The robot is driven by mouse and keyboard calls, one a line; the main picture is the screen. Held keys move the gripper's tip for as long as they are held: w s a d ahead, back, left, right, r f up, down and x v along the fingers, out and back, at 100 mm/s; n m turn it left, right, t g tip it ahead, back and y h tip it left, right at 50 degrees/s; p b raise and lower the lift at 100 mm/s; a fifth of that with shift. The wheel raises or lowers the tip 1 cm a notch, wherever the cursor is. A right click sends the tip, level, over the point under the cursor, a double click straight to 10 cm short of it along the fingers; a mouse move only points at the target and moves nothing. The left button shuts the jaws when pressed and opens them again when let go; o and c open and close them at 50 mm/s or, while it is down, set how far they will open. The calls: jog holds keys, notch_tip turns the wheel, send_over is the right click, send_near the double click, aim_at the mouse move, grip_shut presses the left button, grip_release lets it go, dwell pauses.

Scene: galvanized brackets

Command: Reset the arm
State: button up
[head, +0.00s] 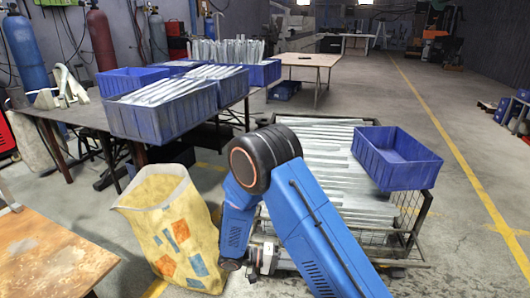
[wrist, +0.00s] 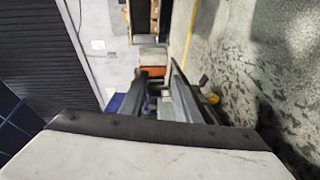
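My blue arm (head: 310,225) reaches up from the bottom of the head view and bends down at a black elbow joint. My gripper shows only in part in the head view, low between the yellow bag and the wire cart. In the wrist view its two dark fingers stand apart, and my gripper (wrist: 159,80) is open with nothing visible between them. The pale wrist housing fills the bottom of the wrist view.
A wire cart (head: 408,242) of galvanized brackets (head: 335,150) with a blue bin (head: 397,158) stands behind my arm. A yellow bag (head: 172,228) is left, a wooden table (head: 45,255) nearer left. Blue crates (head: 160,118) sit on a dark table.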

jog(key=s+d+r+g+y, duration=0.1)
jog(key=s+d+r+y, duration=0.4)
jog(key=r, duration=0.3)
jog(key=s+d+r+g+y, duration=0.2)
jog(key=s+d+r+y, duration=0.25)
jog(key=d+r, duration=0.35)
jog(key=s+d+r+n+t+y, duration=0.2)
jog(key=s+r+t+y, duration=0.5)
jog(key=s+r, duration=0.5)
jog(key=shift+s+d+t, duration=0.3)
jog(key=shift+s+t, duration=0.5)
